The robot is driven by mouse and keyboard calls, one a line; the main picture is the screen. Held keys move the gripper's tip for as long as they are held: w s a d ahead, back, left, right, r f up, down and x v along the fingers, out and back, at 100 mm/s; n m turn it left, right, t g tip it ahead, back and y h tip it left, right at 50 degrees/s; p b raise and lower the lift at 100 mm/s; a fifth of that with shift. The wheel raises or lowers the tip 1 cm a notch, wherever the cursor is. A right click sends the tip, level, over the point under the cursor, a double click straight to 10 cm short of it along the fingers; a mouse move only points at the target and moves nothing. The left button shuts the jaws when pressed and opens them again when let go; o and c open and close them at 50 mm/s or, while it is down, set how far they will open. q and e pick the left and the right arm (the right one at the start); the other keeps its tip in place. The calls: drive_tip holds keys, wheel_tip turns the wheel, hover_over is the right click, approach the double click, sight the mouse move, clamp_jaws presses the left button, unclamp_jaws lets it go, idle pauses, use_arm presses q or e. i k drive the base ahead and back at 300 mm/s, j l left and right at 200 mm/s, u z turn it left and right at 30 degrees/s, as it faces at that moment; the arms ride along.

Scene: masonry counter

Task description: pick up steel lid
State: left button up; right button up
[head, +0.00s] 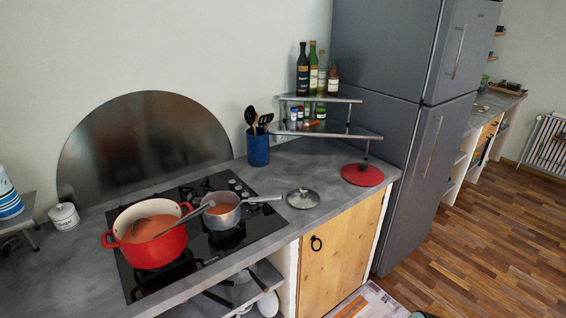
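The steel lid (303,198) lies flat on the grey counter (330,160), just right of the black hob. It is round and silvery, with a small dark knob on top. A steel saucepan (222,215) with reddish contents stands on the hob to its left, its handle pointing toward the lid. Neither of my grippers shows in the head view.
A red pot (150,241) stands on the hob (128,277). A red lid (362,174) lies to the right of the steel lid. A blue utensil holder (257,149) and a corner shelf (325,134) with bottles stand behind. A grey fridge (400,110) borders the counter's right end.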

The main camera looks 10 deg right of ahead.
sight(302, 198)
drive_tip(key=l+u, duration=0.1)
drive_tip(key=u, duration=0.3)
drive_tip(key=l+u, duration=0.15)
drive_tip(key=u, duration=0.2)
drive_tip(key=l+u, duration=0.3)
drive_tip(key=l, duration=0.2)
drive_tip(key=l+u, duration=0.3)
drive_tip(key=l, duration=0.25)
